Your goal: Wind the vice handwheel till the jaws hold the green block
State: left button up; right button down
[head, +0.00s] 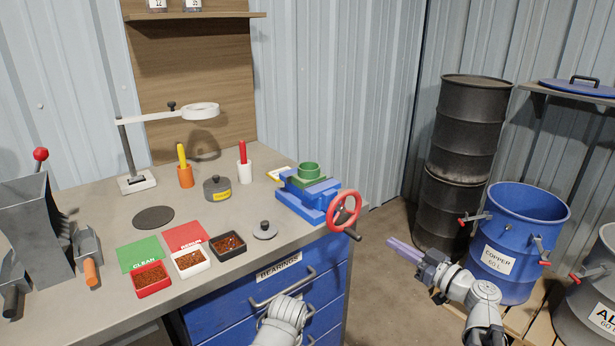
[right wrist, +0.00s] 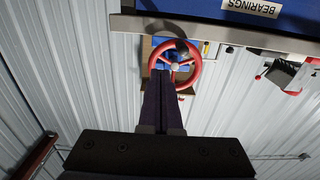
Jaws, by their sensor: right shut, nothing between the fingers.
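The blue vice (head: 297,207) stands at the right end of the workbench. The green block (head: 309,170) sits at its jaws, with a round top showing. I cannot tell whether the jaws touch it. The red handwheel (head: 333,222) is on the vice's right side, beyond the bench edge, with a dark handle (head: 351,235) at its lower right. My right gripper (head: 390,242) is shut and empty, apart from the wheel and to its right. In the right wrist view, its shut fingers (right wrist: 160,85) point toward the handwheel (right wrist: 197,62) and its dark handle (right wrist: 182,47). My left gripper is not in view.
Blue drawers (head: 215,318) lie under the workbench (head: 90,205). Floor between bench and barrels is clear.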

jog(key=x, duration=0.8)
jog(key=shift+w+a, duration=0.2)
jog(key=shift+w, duration=0.05)
jog(key=shift+s+a+f, duration=0.1)
dwell(2.1)
